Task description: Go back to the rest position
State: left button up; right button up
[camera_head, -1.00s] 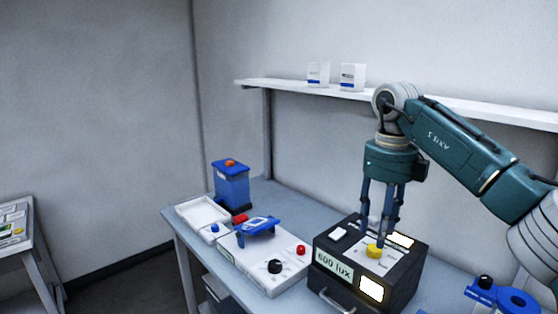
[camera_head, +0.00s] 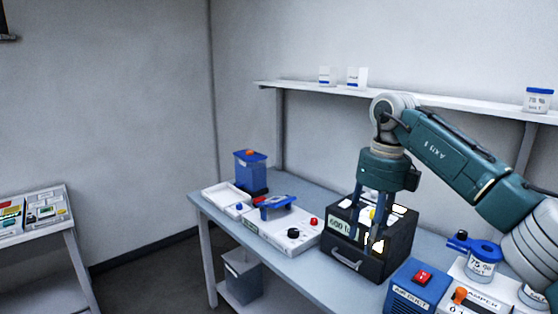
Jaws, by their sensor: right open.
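My right gripper (camera_head: 366,240) points down at the right of the table, with its fingers apart and nothing between them. It overlaps the black box (camera_head: 398,243) marked 600 lux in the picture, hiding part of its front and top. A yellow knob (camera_head: 373,214) on the box shows between the fingers. I cannot tell whether the fingers touch the box. My left gripper is out of view.
A white panel with knobs (camera_head: 270,232), a white tray (camera_head: 226,196) and a blue container (camera_head: 250,172) stand left of the box. A blue AIR DUCT unit (camera_head: 415,290) and a blue ring holder (camera_head: 476,250) stand right. A shelf (camera_head: 430,102) runs behind the arm.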

jog(key=w+a+f+m+y, duration=0.3)
jog(key=a+f+m+y, duration=0.2)
jog(key=a+f+y, duration=1.2)
notch_tip(320, 180, down, 22)
jog(key=w+d+m+t+h, duration=0.15)
jog(key=m+t+h, duration=0.45)
jog(key=m+t, duration=0.75)
jog(key=s+d+f+m+g+h, duration=0.2)
jog(key=s+d+f+m+h, duration=0.4)
jog(key=s+f, duration=0.65)
jog(key=s+d+f+m+g+h, duration=0.3)
jog(key=s+d+f+m, duration=0.55)
jog(key=f, duration=0.65)
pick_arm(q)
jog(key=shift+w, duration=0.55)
pick_arm(e)
jog(key=s+d+f+m+g+h, duration=0.1)
jog(key=s+f, duration=0.3)
jog(key=s, duration=0.8)
jog(key=s+d+f+m+g+h, duration=0.1)
jog(key=s+f+g, duration=0.3)
jog(key=s, duration=0.9)
jog(key=s+d+f+m+g, duration=0.2)
jog(key=s+d+f, duration=0.1)
jog(key=s, duration=0.9)
jog(key=shift+s+d+f+m+h, duration=0.2)
jog(key=shift+f+m+h, duration=0.15)
jog(key=shift+f, duration=0.3)
